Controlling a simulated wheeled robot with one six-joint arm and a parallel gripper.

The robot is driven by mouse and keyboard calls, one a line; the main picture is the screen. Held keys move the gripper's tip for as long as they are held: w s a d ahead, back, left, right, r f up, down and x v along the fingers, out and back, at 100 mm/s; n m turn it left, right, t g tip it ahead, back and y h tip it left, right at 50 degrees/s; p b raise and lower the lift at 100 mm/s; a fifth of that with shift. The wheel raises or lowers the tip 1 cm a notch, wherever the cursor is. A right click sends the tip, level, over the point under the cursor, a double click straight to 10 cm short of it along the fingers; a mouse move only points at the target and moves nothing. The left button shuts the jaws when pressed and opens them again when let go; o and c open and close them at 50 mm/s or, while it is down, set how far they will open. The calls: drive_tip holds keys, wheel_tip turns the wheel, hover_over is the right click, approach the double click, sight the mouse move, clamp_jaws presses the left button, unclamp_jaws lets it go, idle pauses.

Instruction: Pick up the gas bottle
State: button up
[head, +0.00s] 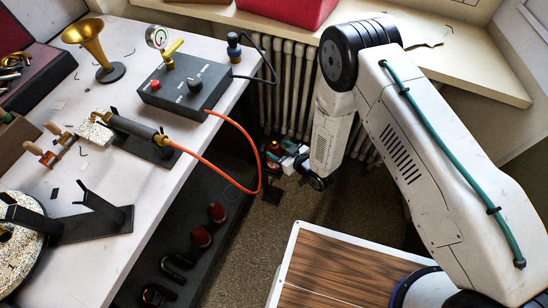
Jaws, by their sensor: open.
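My arm reaches down past the table's right side, and my gripper (284,159) is low near the radiator, small and partly hidden by my own wrist. It is open. A small dark red shape with a yellowish top (272,149) shows at its fingers; it may be the gas bottle, but it is too small to be sure. I cannot tell whether the fingers touch it.
A radiator (288,75) stands behind my gripper. A dark shelf (205,270) lies under the table. Brown floor (262,225) is open nearby.

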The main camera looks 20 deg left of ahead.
sight(276, 146)
drive_tip(key=x, duration=0.4)
drive_tip(key=shift+w+f, duration=0.15)
drive_tip(key=shift+w, duration=0.05)
clamp_jaws()
